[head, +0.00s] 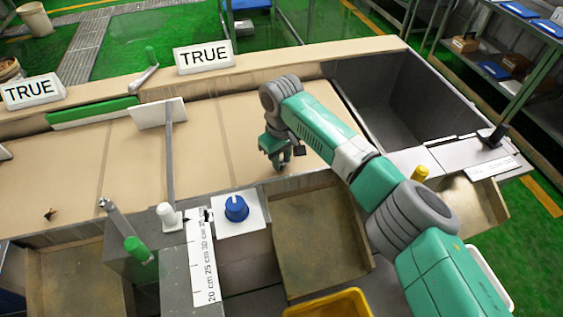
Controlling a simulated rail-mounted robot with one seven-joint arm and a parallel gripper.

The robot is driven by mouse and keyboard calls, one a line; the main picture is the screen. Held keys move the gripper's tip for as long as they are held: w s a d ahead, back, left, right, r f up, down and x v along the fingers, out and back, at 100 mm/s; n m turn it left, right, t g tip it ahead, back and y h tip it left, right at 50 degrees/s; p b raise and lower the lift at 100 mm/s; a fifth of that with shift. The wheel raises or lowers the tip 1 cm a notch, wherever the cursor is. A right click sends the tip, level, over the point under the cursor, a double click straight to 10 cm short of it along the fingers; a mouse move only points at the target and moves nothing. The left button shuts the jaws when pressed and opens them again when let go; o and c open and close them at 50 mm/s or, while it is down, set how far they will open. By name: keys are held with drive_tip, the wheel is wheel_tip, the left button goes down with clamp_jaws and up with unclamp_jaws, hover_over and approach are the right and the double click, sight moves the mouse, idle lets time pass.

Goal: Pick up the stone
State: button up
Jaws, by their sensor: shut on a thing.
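My gripper (278,162) is low over the right part of the tan belt (195,150), fingers pointing down. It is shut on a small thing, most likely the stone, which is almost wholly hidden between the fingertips. I cannot tell whether it still touches the belt. A small dark brown piece (49,214) lies on the belt at the far left, apart from my gripper; it is too small to tell what it is.
A grey open bin (385,90) is right of the belt. A blue knob (236,208), a centimetre scale (203,262) and a green-handled lever (138,248) stand at the front. A barrier arm (169,160) crosses the belt. Two TRUE signs (204,56) stand behind.

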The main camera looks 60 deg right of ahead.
sight(282, 161)
wheel_tip(282, 161, up, 10)
drive_tip(key=p, duration=0.2)
